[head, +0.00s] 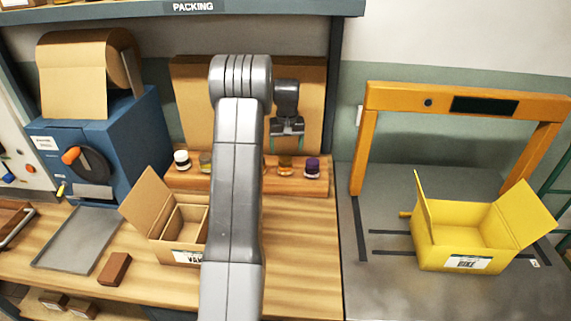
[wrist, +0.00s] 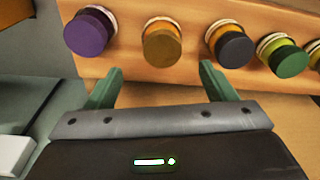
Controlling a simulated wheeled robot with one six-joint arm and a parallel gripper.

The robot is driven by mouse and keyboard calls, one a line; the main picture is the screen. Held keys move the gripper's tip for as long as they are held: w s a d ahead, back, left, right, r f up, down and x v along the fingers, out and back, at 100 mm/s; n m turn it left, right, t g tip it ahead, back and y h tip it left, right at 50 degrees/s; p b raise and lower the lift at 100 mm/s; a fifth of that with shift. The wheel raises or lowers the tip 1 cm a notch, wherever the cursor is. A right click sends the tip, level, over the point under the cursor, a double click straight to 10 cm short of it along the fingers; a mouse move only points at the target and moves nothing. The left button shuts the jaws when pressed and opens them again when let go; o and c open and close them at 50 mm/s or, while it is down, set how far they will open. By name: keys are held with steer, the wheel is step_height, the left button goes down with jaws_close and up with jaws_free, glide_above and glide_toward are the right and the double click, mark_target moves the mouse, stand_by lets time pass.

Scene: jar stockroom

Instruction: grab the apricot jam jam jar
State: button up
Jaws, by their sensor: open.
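My gripper (head: 287,148) is open and empty in the head view, above the row of jars. In the wrist view its two green fingertips (wrist: 161,70) are spread on either side of a jar with a brown-gold lid (wrist: 162,47), short of it. That jar shows orange-amber contents in the head view (head: 285,169). A purple-lidded jar (wrist: 87,33) is to its left in the wrist view, and a dark-lidded jar with orange contents (wrist: 231,45) to its right. No label is readable, so I cannot tell which is the apricot jam.
A green-lidded jar (wrist: 287,60) stands farther along the wooden rack (head: 290,189). A jar with a dark and white top (head: 181,160) is at the rack's left end. An open cardboard box (head: 165,225) stands in front. A yellow box (head: 462,240) is at right.

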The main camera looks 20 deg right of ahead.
mark_target(285, 159)
step_height(285, 159, down, 3)
steer(key=shift+w+f, duration=0.1)
steer(key=shift+w, duration=0.05)
steer(key=shift+a+f+p, duration=0.15)
steer(key=shift+f+p, duration=1)
steer(key=shift+f, duration=1.45)
steer(key=c, duration=1.2)
